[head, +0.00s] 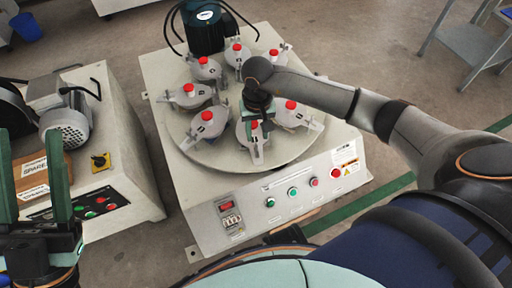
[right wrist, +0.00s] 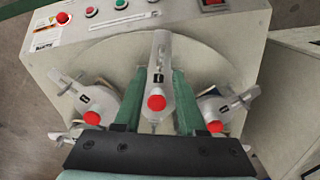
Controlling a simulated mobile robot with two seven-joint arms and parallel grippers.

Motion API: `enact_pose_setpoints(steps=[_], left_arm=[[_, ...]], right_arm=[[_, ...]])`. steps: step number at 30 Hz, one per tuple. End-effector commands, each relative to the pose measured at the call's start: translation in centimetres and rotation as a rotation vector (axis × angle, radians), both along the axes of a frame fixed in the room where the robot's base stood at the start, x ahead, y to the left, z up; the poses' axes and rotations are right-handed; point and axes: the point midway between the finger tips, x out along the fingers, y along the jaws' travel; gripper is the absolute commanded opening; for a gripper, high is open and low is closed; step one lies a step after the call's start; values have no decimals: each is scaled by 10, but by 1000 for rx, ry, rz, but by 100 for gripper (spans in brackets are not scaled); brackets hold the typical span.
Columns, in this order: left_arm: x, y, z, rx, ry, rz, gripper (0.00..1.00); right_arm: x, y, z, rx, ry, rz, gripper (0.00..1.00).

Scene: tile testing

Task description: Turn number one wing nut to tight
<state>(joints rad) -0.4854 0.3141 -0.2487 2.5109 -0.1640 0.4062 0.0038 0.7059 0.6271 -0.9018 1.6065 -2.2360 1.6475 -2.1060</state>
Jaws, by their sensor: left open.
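A round turntable (head: 224,163) carries several grey jars, each with a clamp and a red knob on top. My right gripper (head: 258,122) points down over the front jar (head: 250,151). In the right wrist view my right gripper (right wrist: 157,98) is open, its two green fingers on either side of the middle jar's grey clamp bar (right wrist: 161,52) and red knob (right wrist: 156,103). Gaps show beside the bar. The black number labels are too small to read surely, so I cannot tell which is number one. My left gripper (head: 31,140) is open and empty at the far left.
The machine's front panel (head: 290,195) has several buttons and a switch. A dark motor (head: 204,28) stands behind the turntable. Neighbouring jars (right wrist: 97,102) (right wrist: 217,110) stand close on both sides of my right fingers. A second cabinet (head: 128,160) with a box marked SPARE (head: 32,172) is at left.

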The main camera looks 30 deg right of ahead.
Motion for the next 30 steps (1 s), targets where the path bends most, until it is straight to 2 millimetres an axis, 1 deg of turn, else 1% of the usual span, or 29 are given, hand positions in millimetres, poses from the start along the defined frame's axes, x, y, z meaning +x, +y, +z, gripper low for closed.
enact_pose_setpoints(steps=[1,3,6,9,12,15,23,30], left_arm=[[0,-1,-9,4,2,1,50],[1,-1,-15,8,3,3,50],[1,-2,-21,15,4,6,50],[1,-3,-26,20,6,7,50],[1,-3,-29,22,5,9,50],[1,-4,-30,24,6,9,50],[1,-4,-30,25,8,9,50],[1,-4,-30,26,9,9,50]], right_arm=[[-1,1,-16,2,3,0,40],[-1,1,-30,3,3,-2,40],[-1,1,-46,2,3,-1,40],[0,1,-58,4,0,-1,40],[0,1,-65,3,1,-1,40],[0,1,-68,3,0,0,40],[0,1,-68,3,-1,0,40],[0,1,-68,3,-1,0,13]])
